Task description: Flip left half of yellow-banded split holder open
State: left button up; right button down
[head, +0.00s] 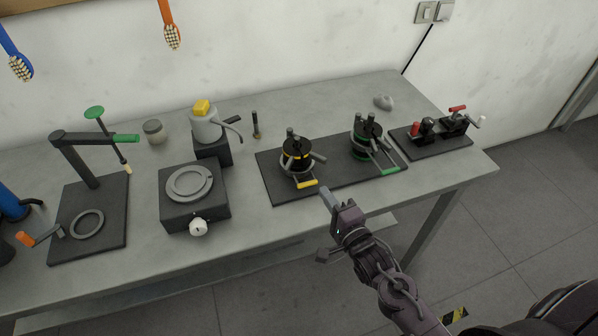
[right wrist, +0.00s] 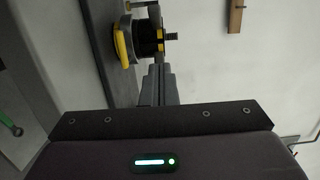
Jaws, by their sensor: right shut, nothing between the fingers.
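The yellow-banded split holder (head: 296,155) stands on a dark base plate at the middle of the bench. It has a black body with a yellow band, grey posts on top and a yellow-gripped handle (head: 307,184) at its front. It also shows at the top of the right wrist view (right wrist: 148,38), beyond the fingers. My right gripper (head: 327,198) is shut and empty, in front of the plate's front edge and a little right of the yellow handle. In the right wrist view its fingers (right wrist: 157,82) are together, pointing towards the holder. My left gripper is not in view.
A green-banded holder (head: 367,138) with a green handle stands on the same plate (head: 335,177), to the right. A toggle-clamp board (head: 445,146) is further right. A dark box with a white knob (head: 194,213) and a kettle (head: 205,125) stand to the left.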

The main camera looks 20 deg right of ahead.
jog(key=p, duration=0.2)
send_near(292, 164)
jog(key=w+d, duration=0.2)
jog(key=w, duration=0.2)
jog(key=shift+w+a+r+p, duration=0.2)
jog(key=shift+a, duration=0.25)
jog(key=shift+w+a+r+p, duration=0.15)
jog(key=shift+w+a, duration=0.1)
jog(key=shift+a, duration=0.25)
jog(key=shift+w+a+f, duration=0.15)
jog(key=shift+w+a, duration=0.2)
jog(key=shift+a, duration=0.2)
